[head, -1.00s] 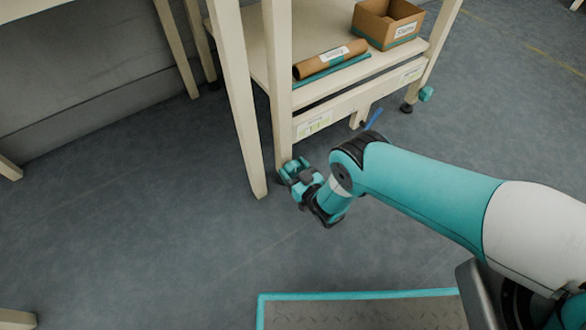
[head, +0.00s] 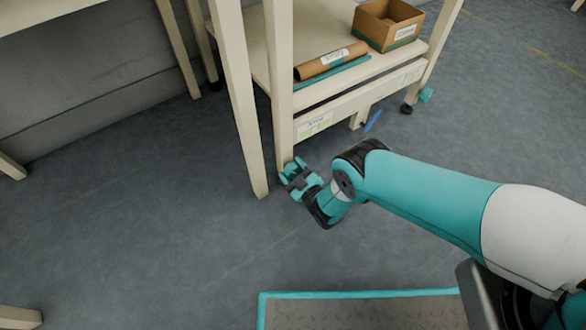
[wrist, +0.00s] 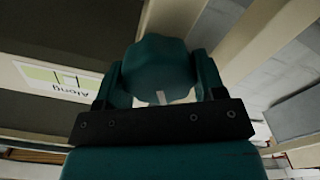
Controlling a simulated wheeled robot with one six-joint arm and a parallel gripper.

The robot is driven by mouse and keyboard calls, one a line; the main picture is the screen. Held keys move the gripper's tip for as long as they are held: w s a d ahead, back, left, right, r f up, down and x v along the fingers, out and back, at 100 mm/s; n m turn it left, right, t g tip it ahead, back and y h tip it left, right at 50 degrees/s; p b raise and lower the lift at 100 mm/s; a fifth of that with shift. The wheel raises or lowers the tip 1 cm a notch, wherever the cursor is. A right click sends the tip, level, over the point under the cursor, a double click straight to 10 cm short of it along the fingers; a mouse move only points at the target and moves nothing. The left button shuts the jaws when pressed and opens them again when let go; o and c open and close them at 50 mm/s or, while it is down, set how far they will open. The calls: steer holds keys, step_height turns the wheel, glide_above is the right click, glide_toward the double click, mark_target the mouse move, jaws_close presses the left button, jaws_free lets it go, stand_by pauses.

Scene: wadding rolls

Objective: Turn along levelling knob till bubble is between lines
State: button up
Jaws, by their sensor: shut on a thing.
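The levelling knob (wrist: 158,66) is a teal, lobed knob in the wrist view. My gripper (wrist: 160,84) is shut on it, with one finger on each side. In the head view my gripper (head: 297,174) is low at the foot of the near rack leg. I cannot tell where the bubble lies. The front rail's near label (head: 315,125) is too small to read in the head view.
The cream rack's shelf (head: 318,18) holds a brown roll (head: 331,60) and an open cardboard box (head: 388,24). Another teal knob (head: 426,95) is at the far right leg. A blue lever (head: 373,121) hangs below the rail.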

steer(key=shift+n, duration=0.5)
steer(key=o, duration=0.9)
steer(key=p+v, duration=0.7)
steer(key=v, duration=1)
steer(key=shift+s+d, duration=0.2)
steer(key=shift+s, duration=0.05)
